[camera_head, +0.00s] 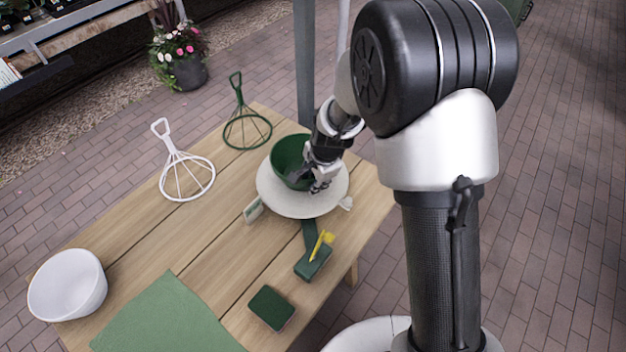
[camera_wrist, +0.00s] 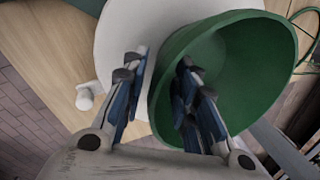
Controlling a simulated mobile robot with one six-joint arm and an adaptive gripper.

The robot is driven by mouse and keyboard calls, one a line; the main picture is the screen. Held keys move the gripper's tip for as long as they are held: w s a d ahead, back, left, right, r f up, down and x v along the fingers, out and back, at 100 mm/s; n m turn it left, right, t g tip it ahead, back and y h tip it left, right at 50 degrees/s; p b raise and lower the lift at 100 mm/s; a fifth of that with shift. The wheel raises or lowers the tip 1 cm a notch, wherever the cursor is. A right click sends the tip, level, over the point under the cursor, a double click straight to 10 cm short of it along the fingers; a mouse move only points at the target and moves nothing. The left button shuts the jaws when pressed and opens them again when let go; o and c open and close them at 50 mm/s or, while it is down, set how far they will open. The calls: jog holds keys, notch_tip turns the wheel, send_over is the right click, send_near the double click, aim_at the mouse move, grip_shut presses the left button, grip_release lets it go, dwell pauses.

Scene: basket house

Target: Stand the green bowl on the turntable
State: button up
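The green bowl (camera_head: 286,153) is at the back left part of the white round turntable (camera_head: 290,207), its hollow side up. It appears to rest on the disc, though its base is partly hidden. In the wrist view the bowl (camera_wrist: 262,70) fills the right side, with the turntable (camera_wrist: 122,25) behind it. My gripper (camera_head: 316,182) is at the bowl's right side. In the wrist view my gripper (camera_wrist: 162,75) straddles the bowl's wall, one finger outside and one inside. A gap shows between the outer finger and the wall, so the fingers look open.
A green wire basket frame (camera_head: 247,130) and a white one (camera_head: 188,176) stand to the left. A white bowl (camera_head: 68,285) and green mat (camera_head: 165,318) lie at the front left. A dark green block (camera_head: 271,307) and a green box with a yellow piece (camera_head: 313,262) lie in front.

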jog(key=s+d+r+n+p, duration=0.1)
jog(key=s+d+r, duration=0.15)
jog(key=r, duration=0.65)
jog(key=s+d+r+n+p, duration=0.2)
jog(key=s+r, duration=0.2)
jog(key=r, duration=0.4)
jog(key=s+d+r+n, duration=0.3)
jog(key=s, duration=0.4)
jog(key=s+d+r+n+t+h, duration=0.1)
jog(key=s+d+r+n, duration=0.2)
jog(key=s, duration=0.4)
jog(key=s+d+r+n, duration=0.3)
jog(key=s+r, duration=0.1)
jog(key=s, duration=0.3)
jog(key=shift+s+r+t+h, duration=0.2)
jog(key=shift+r+t+h, duration=0.1)
jog(key=shift+r+t, duration=0.1)
